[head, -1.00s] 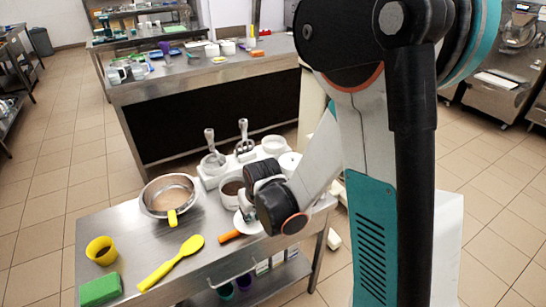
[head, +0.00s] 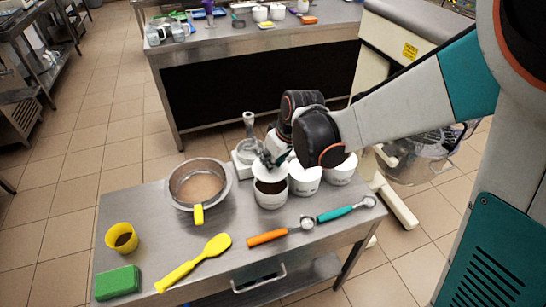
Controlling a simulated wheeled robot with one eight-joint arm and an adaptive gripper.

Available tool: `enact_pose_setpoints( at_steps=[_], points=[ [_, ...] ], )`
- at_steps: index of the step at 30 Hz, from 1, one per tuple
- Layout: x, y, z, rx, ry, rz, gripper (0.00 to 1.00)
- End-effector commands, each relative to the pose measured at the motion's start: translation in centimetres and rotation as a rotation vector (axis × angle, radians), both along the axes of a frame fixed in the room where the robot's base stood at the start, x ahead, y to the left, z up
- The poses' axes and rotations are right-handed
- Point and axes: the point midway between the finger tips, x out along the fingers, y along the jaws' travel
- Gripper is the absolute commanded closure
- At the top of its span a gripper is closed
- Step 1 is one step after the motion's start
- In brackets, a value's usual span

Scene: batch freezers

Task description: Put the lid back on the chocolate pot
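The chocolate pot (head: 271,198) is a white pot standing open on the steel table, with dark brown content showing inside. My gripper (head: 274,160) is just above and behind its rim. A white lid (head: 264,169) hangs tilted at the fingertips, over the back of the pot's mouth. The fingers look closed on its top, though they are small and partly hidden by my wrist. The lid appears raised off the rim, but I cannot tell whether its edge touches the pot.
More white pots (head: 305,179) stand close on the right. A steel bowl (head: 199,187) is to the left. An orange-handled scoop (head: 272,235), a teal-handled scoop (head: 345,210), a yellow spatula (head: 197,262), a yellow cup (head: 122,238) and a green sponge (head: 117,283) lie around the front.

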Motion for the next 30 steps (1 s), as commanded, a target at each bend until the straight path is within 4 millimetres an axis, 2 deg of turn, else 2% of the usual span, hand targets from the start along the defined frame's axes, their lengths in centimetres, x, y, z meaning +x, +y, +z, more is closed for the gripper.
enact_pose_setpoints(
  at_steps=[16, 30],
  points=[
    [0.0, -0.1, -4.9, 0.000, 0.000, -0.002, 0.93],
    [0.0, 0.0, -5.5, 0.000, 0.000, -0.002, 0.93]
  ],
)
